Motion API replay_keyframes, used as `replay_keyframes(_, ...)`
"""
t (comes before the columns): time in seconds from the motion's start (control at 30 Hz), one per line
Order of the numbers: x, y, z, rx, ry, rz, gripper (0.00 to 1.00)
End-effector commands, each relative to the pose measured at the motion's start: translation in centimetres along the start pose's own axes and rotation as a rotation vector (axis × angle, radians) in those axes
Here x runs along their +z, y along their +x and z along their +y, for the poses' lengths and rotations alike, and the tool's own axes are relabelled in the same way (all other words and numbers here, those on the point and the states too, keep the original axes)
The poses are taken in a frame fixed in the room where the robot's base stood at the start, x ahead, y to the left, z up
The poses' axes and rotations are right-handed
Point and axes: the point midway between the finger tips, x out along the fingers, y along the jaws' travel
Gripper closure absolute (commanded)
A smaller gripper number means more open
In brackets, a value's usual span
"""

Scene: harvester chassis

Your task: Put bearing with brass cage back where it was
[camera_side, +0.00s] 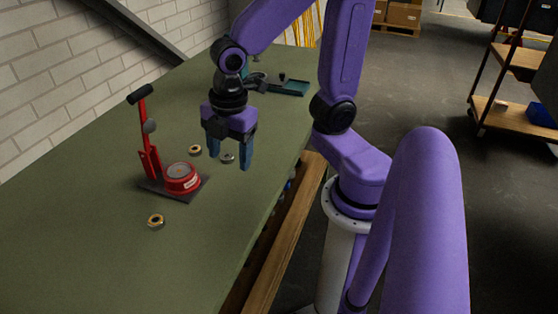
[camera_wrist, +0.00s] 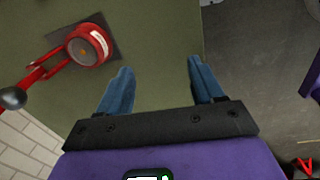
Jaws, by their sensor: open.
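My gripper (camera_side: 230,163) is open and empty above the green bench; its blue fingers also show in the wrist view (camera_wrist: 160,68), with only bare bench between them. One with a brass-coloured ring (camera_side: 156,221) lies in front of the red press. A second brass-toned one (camera_side: 195,150) lies behind the press, left of my gripper. Which one has the brass cage is too small to tell for sure.
A red lever press (camera_side: 183,178) with a round red body stands on a dark plate, left of my gripper; it also shows in the wrist view (camera_wrist: 88,45). A teal tray (camera_side: 290,88) and dark tool lie at the back. The front of the bench (camera_side: 190,265) is clear.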

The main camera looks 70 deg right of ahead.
Motion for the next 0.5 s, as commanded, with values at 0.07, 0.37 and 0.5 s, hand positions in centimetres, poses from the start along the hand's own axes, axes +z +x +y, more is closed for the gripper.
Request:
replay_keyframes(0.07,0.0,-0.3,-2.8,-0.019,0.085,0.011,0.33)
replay_keyframes(0.37,1.1,-0.8,-9.4,-0.079,0.344,0.009,0.33)
replay_keyframes(0.5,1.4,-0.9,-10.3,-0.088,0.384,0.005,0.33)
